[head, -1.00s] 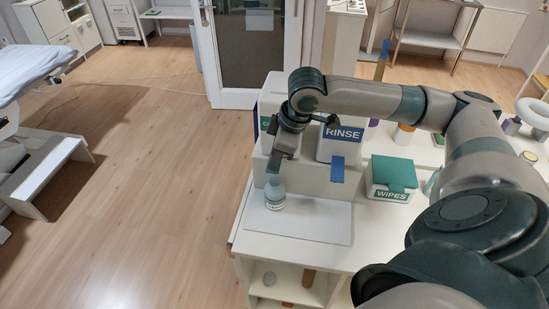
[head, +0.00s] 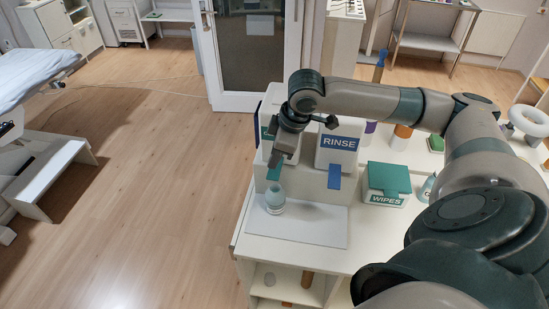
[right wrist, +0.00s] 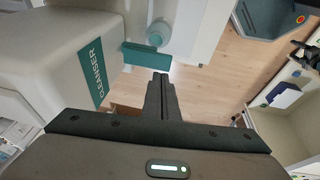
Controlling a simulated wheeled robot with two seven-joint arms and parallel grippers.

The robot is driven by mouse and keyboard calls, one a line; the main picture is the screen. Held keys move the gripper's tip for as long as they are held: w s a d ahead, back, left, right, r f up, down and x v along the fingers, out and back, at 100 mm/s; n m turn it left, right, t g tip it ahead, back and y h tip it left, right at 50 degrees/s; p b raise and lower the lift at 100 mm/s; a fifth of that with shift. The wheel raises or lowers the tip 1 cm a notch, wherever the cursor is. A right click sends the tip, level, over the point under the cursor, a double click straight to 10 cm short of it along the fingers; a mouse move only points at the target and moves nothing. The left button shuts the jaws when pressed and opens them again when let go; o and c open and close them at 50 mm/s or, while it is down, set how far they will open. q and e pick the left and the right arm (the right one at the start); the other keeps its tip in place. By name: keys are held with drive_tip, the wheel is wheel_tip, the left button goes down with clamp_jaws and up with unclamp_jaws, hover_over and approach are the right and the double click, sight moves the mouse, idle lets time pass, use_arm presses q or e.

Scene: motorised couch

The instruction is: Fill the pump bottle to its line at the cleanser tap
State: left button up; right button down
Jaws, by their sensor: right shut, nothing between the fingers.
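The pump bottle (head: 275,196) stands upright on the white board in front of the dispensers. Its body looks pale teal; I cannot make out its line. In the right wrist view the bottle (right wrist: 158,34) shows beyond the cleanser tap's teal lever (right wrist: 147,56). The white cleanser dispenser (right wrist: 62,55) is at left there; in the head view it is mostly behind my arm. My right gripper (head: 275,171) is above the bottle at the lever. In the wrist view its fingers (right wrist: 162,78) are shut and empty, close to the lever; contact is unclear. My left gripper is not in view.
A rinse dispenser (head: 338,150) with a blue lever stands just right of the cleanser one. A wipes box (head: 387,183) with a teal lid is further right. The white board (head: 322,226) is bare right of the bottle. Open floor lies left of the counter.

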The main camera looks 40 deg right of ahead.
drive_tip(key=shift+r, duration=0.4)
use_arm(q)
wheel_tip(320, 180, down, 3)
drive_tip(key=b, duration=0.3)
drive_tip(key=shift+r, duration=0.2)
use_arm(e)
drive_tip(key=v, duration=0.9)
drive_tip(key=shift+w+d+r, duration=0.2)
drive_tip(key=shift+d+r, duration=0.1)
drive_tip(key=shift+d, duration=0.15)
drive_tip(key=shift+f, duration=0.1)
